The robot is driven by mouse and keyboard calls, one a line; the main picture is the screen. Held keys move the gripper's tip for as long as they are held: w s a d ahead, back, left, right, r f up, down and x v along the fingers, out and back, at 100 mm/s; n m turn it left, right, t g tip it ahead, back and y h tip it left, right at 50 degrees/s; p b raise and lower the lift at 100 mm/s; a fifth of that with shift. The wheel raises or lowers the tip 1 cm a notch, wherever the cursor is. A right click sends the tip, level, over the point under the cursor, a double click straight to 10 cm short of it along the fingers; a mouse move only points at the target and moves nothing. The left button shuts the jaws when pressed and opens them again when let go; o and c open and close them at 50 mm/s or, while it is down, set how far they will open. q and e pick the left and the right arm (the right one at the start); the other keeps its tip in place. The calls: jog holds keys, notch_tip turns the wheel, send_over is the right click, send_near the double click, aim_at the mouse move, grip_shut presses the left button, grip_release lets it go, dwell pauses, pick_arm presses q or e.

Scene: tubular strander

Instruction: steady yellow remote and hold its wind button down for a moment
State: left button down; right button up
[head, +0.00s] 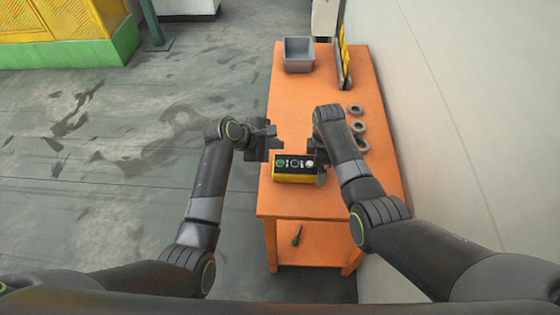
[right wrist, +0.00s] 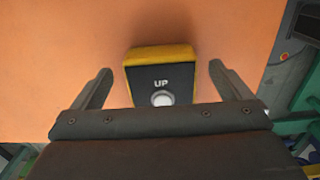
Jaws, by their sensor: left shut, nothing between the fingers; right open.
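The yellow remote (head: 290,179) lies on the orange table near its front left, with a black top bearing a green button and other round marks. In the right wrist view one end of the remote (right wrist: 162,54) shows the word UP and a pale round button; I cannot read a wind label. My right gripper (head: 319,172) is open at the remote's right end. In the right wrist view its fingers (right wrist: 160,88) stand on either side of the remote, with gaps. My left gripper (head: 276,143) is shut and empty, just beyond the remote's left end.
The orange table (head: 290,204) has a grey bin (head: 298,62) at its far end and a yellow upright board (head: 343,55) beside it. Several grey rings (head: 358,127) lie near the right edge. A screwdriver-like tool (head: 297,236) lies on the lower shelf. A wall stands close on the right.

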notch_tip(320, 180, up, 9)
jog(key=shift+r, duration=0.2)
dwell(0.3)
